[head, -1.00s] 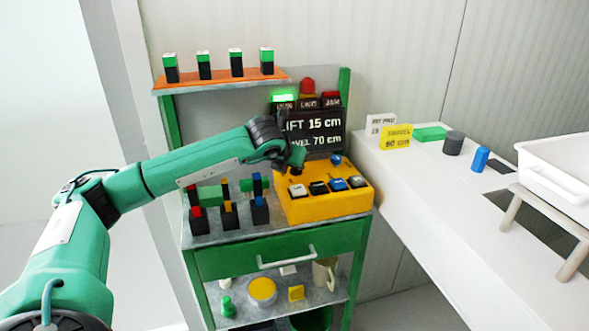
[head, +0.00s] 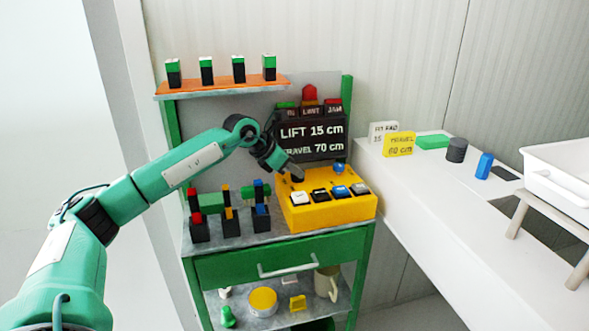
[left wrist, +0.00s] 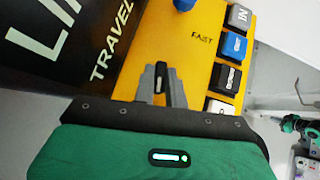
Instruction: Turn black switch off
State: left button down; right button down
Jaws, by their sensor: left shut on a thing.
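The yellow control box (head: 330,210) stands on the green cart, with a row of buttons along its front and a blue knob (head: 340,166) at the back. The black switch (head: 297,179) is at the box's back left. My left gripper (head: 296,171) is at this switch, coming down from the upper left. In the left wrist view the two grey fingers of my left gripper (left wrist: 160,82) are shut around a small dark upright piece on the yellow top. The fingers hide most of the switch, so its position is hard to tell. My right gripper does not show.
A dark sign panel (head: 311,135) reading LIFT 15 cm stands right behind the box, with unlit lamps above. Coloured blocks on black bases (head: 230,225) stand left of the box. The white bench (head: 430,185) is to the right.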

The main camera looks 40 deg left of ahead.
pick_arm(q)
jog(key=shift+r+m+h, duration=0.1)
jog(key=shift+m+h, duration=0.2)
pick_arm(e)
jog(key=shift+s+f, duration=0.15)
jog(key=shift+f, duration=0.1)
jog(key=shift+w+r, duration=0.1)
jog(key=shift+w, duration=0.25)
pick_arm(q)
jog(key=c, duration=1.4)
grip_release()
jog(key=shift+c, duration=0.2)
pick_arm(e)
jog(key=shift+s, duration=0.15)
pick_arm(q)
jog(key=shift+a, duration=0.1)
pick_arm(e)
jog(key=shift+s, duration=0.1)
